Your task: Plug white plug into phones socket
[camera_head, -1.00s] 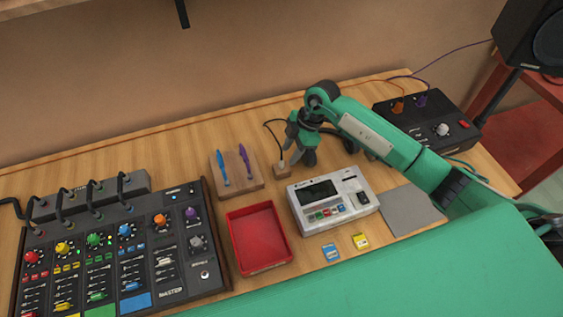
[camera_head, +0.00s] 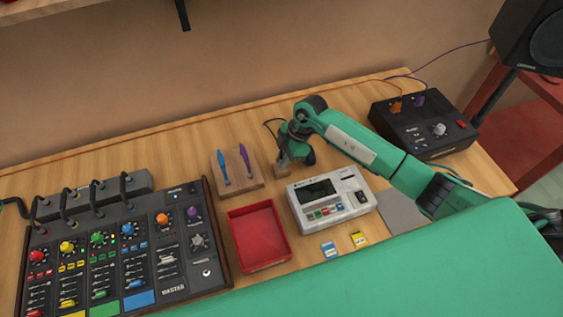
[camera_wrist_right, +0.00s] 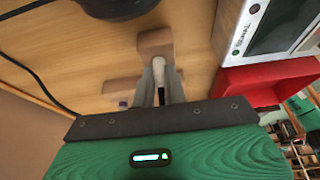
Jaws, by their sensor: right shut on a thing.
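The white plug (camera_wrist_right: 158,68) shows in the right wrist view between the fingers of my right gripper (camera_wrist_right: 160,84), which is shut on it. The plug is at a small wooden block (camera_wrist_right: 155,43); I cannot tell whether its tip is still inside. In the head view my right gripper (camera_head: 284,159) is low over the same wooden block (camera_head: 281,171) and hides the plug. A small round socket (camera_head: 207,273) is at the lower right of the black mixer (camera_head: 190,290); its label is too small to read. My left gripper is not in view.
A wooden stand (camera_head: 238,185) with blue and purple plugs, a red tray (camera_head: 233,222) and a white device (camera_head: 334,223) are near the block. A black box (camera_head: 425,145) stands at the right. Two small cards lie before the white device.

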